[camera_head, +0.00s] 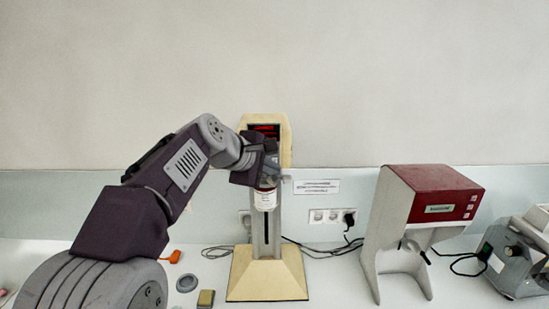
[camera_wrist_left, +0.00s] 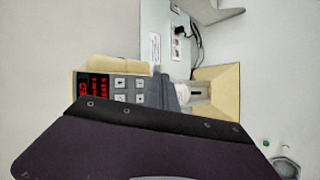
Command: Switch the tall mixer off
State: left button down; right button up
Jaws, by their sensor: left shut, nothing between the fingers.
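The tall mixer (camera_head: 267,280) is a cream-coloured stand with a wide foot, in the middle of the head view. Its display (camera_head: 264,129) glows red near the top. In the left wrist view, turned on its side, the lit red display (camera_wrist_left: 94,87) and a dark panel of small grey buttons (camera_wrist_left: 120,90) show. My left gripper (camera_head: 276,177) is shut and empty, in front of the mixer's upper part. It hides the buttons in the head view; whether it touches the mixer I cannot tell. My right gripper is not in view.
A white labelled cylinder (camera_head: 265,199) shows just below my gripper, in front of the mixer's column. A red-topped machine (camera_head: 440,193) and a grey device (camera_head: 515,260) stand to the right. An orange item (camera_head: 173,257) and a small sponge-like block (camera_head: 206,298) lie left of the foot.

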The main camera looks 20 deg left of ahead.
aim_at(275, 160)
pick_arm(q)
jog(key=shift+w+a+f+p, duration=0.1)
jog(key=shift+w+a+p, duration=0.1)
jog(key=shift+w, duration=0.45)
jog(key=shift+w+a+p, duration=0.15)
jog(key=shift+w+p, duration=0.05)
jog(key=shift+w, duration=0.4)
dwell(1.1)
jog(key=shift+w+a+p, duration=0.1)
jog(key=shift+w+p, duration=0.2)
jog(key=shift+w, duration=0.1)
